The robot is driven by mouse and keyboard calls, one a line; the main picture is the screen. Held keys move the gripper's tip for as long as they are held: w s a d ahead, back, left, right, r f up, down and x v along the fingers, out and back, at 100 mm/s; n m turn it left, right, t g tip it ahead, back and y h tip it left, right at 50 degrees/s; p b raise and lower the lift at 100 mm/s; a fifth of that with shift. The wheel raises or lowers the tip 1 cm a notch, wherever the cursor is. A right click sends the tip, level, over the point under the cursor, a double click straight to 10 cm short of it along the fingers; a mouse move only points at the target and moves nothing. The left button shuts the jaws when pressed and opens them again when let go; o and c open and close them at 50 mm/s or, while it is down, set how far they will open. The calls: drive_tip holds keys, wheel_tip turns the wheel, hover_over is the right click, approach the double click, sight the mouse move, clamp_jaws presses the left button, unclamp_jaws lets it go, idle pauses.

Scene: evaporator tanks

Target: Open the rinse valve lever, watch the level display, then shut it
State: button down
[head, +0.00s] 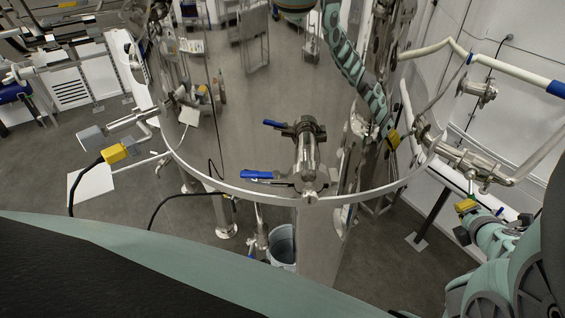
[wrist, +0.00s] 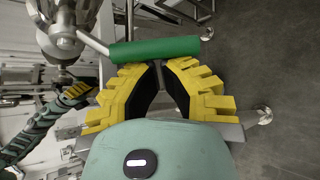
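In the wrist view, a lever with a green grip (wrist: 155,49) lies across the picture just beyond my fingertips. Its metal stem runs left to a round steel valve body (wrist: 62,42). My gripper (wrist: 160,65) has yellow ribbed fingers with black pads, which converge toward the green grip. The gap at the tips is narrow, and I cannot tell whether they touch the grip or are shut. In the head view my gripper (head: 466,205) is at the right, below steel piping (head: 470,163). The green grip is not clear there. I cannot make out a level display.
A shiny steel tank (head: 240,120) fills the middle and reflects my arm. A valve (head: 308,155) with a blue lever (head: 258,174) is on its front. A yellow connector (head: 115,153) with a black cable is at left. A bucket (head: 283,243) stands below the tank.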

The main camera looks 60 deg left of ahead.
drive_tip(key=d+r+h+p, duration=0.1)
drive_tip(key=d+r+p, duration=0.2)
drive_tip(key=r, duration=0.2)
drive_tip(key=shift+w+d+n+p, duration=0.35)
drive_tip(key=shift+d+n, duration=0.05)
idle(0.5)
idle(0.6)
